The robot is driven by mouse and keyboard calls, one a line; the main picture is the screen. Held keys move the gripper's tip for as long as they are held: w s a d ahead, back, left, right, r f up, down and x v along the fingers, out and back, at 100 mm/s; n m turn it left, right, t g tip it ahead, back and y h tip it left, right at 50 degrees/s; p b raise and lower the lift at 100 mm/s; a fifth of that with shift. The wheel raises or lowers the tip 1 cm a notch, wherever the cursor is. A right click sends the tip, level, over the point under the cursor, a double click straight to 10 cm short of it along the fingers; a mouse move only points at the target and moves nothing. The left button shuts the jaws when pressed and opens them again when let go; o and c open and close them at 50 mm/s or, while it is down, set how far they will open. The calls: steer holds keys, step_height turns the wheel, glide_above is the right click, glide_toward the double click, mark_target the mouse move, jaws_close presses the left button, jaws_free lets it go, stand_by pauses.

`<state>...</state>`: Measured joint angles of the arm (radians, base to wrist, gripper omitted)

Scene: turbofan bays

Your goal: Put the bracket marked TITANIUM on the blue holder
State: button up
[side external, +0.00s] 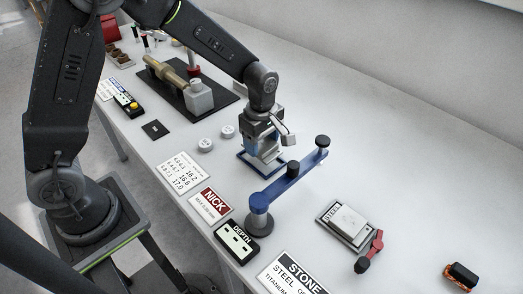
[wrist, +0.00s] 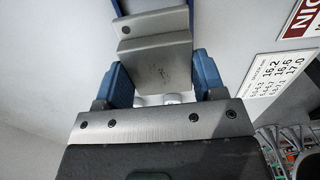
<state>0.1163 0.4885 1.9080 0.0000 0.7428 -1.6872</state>
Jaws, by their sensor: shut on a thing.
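My gripper (side external: 262,150) points down over the table at the middle of the side view. In the wrist view its two blue fingers (wrist: 162,80) are shut on a stepped grey metal bracket (wrist: 155,52). No TITANIUM marking can be read on the bracket. A blue holder, a flat frame (side external: 243,166), lies on the table under my gripper. Blue edges of it (wrist: 116,8) show beyond the bracket in the wrist view. The bracket is low over the frame; I cannot tell whether it touches it. My gripper hides part of the frame.
A blue bar (side external: 290,182) with dark knobs stands close in front of my gripper. A tray marked STEEL (side external: 338,228) holds a pale block, with a red clamp (side external: 372,248) beside it. NICK (side external: 212,202), DEPTH (side external: 237,241) and STONE (side external: 295,275) items line the near edge. The table's right back is clear.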

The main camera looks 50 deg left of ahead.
mark_target(262, 143)
steer(key=shift+f, duration=1.8)
steer(key=shift+f, duration=0.15)
steer(key=o, duration=1.3)
